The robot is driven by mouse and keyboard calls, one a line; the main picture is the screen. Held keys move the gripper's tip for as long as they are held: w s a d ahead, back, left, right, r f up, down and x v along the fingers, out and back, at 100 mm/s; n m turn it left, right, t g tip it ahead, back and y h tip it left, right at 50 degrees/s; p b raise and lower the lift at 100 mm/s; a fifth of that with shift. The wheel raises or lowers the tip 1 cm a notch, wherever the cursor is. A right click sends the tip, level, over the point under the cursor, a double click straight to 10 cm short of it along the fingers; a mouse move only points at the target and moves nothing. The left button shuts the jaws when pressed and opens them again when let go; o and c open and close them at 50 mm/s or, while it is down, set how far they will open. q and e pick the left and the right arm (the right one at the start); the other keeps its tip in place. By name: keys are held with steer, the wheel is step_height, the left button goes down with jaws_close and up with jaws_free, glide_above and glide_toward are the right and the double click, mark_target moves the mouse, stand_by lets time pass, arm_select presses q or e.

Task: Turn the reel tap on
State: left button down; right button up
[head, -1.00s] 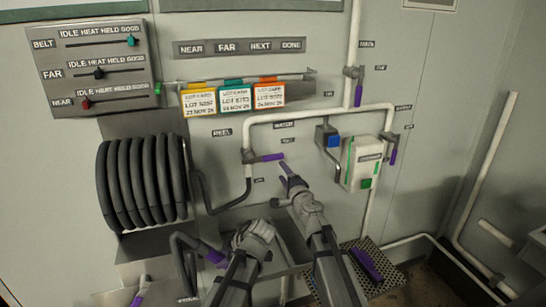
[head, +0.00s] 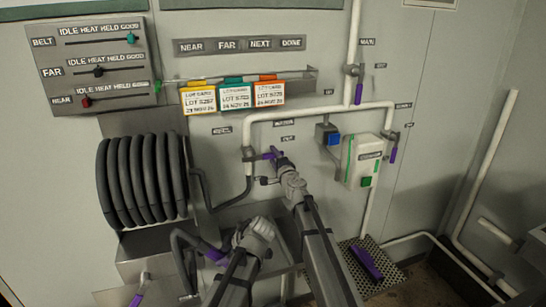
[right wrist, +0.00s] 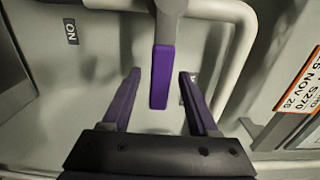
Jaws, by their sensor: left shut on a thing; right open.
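The reel tap's purple lever (head: 267,156) sits on the pipe beside the hose reel and points right in the head view. In the right wrist view the lever (right wrist: 161,78) hangs between the two fingers, with gaps on both sides. My right gripper (right wrist: 160,90) is open around it, not closed on it. An ON label (right wrist: 71,32) shows left of the lever in that view. My left gripper (head: 215,254) is low, below the tap, shut on what looks like the black hose's end; its fingertips are hard to make out.
The black hose reel (head: 143,180) is at left. Lot cards (head: 236,95) hang above the tap. A white box (head: 362,162) with a green button and another purple-handled valve (head: 393,154) stand right. A purple item (head: 367,263) lies on a grated shelf (head: 352,246).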

steer(key=shift+w+a, duration=0.2)
steer(key=shift+w, duration=0.4)
steer(key=shift+s, duration=0.1)
jaws_close()
stand_by(0.9)
